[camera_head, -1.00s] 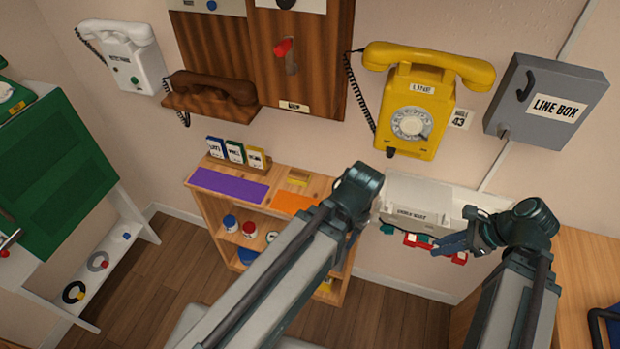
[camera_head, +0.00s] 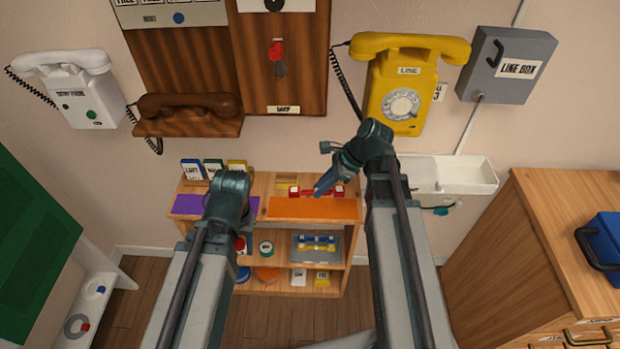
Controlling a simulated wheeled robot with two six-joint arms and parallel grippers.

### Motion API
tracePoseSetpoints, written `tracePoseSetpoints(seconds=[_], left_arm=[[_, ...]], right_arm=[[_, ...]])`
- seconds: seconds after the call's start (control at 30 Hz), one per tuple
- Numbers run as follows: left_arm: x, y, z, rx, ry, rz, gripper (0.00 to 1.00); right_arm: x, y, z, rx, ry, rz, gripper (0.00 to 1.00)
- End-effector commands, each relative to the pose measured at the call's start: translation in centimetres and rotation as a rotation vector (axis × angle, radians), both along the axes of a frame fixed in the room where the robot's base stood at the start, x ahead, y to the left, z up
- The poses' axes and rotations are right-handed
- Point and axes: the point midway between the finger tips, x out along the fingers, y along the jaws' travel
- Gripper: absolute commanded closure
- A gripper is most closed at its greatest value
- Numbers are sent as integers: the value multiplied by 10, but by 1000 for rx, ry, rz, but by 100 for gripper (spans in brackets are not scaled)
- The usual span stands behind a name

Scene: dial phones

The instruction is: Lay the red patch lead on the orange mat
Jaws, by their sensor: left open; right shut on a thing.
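The red patch lead (camera_head: 294,191) shows as red pieces on both sides of my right gripper's fingertips, at the back edge of the orange mat. My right gripper (camera_head: 322,187) is shut on it. I cannot tell whether the lead touches the mat. The orange mat (camera_head: 295,209) lies flat on the right part of the wooden shelf's top, and its front is bare.
A purple mat (camera_head: 187,204) lies left on the shelf top, with several small cards (camera_head: 213,169) behind it. A white wall tray (camera_head: 447,174) is to the right. The yellow phone (camera_head: 402,90) hangs above. A wooden cabinet (camera_head: 530,240) stands at right.

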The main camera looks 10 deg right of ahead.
Motion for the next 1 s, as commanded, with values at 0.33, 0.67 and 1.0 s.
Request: tracePoseSetpoints(seconds=[0.33,0.67,1.0], left_arm=[[0,0,-1,0,0,0,52],[0,0,-14,0,0,0,52],[0,0,-46,0,0,0,52]], right_arm=[[34,3,-1,3,-4,-47,100],[33,2,-14,3,-3,-47,100],[33,2,-45,3,-3,-47,100]])
